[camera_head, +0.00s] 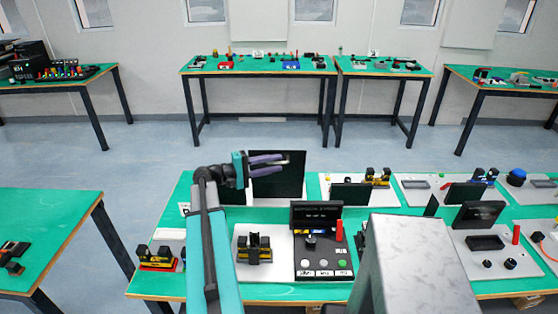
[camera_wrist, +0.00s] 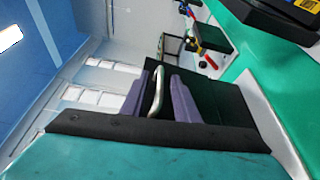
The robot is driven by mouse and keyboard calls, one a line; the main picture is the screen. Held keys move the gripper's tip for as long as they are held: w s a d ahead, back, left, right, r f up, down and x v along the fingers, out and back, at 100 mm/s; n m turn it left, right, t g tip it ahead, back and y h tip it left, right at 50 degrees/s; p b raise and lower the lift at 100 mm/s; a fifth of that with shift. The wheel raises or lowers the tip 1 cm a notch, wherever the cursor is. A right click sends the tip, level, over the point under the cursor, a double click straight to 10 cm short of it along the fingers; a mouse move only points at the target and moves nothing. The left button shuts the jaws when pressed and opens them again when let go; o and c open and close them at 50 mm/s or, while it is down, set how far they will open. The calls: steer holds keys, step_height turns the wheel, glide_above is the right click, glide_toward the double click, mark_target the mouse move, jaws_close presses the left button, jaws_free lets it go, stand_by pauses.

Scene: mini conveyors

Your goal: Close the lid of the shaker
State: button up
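A large black panel (camera_head: 290,186), which looks like the shaker's raised lid, stands upright at the back of the near green table. It fills the middle of the wrist view (camera_wrist: 213,98). A silver curved handle (camera_wrist: 157,92) sticks out from it. My gripper (camera_head: 284,160) is in front of the panel, near its upper part. Its purple fingers (camera_wrist: 160,78) lie either side of the handle, with some gap showing between them, so they look open. The shaker's body below the lid is mostly hidden in the head view.
In front stands a white board with a yellow-black device (camera_head: 254,248) and a black control box (camera_head: 323,262) with buttons and an upright black screen (camera_head: 316,214). A grey metal block (camera_head: 415,265) stands at the right foreground. Other small stations fill the table's right side.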

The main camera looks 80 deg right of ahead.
steer(key=shift+x, duration=1.05)
steer(key=shift+c, duration=0.3)
jaws_close()
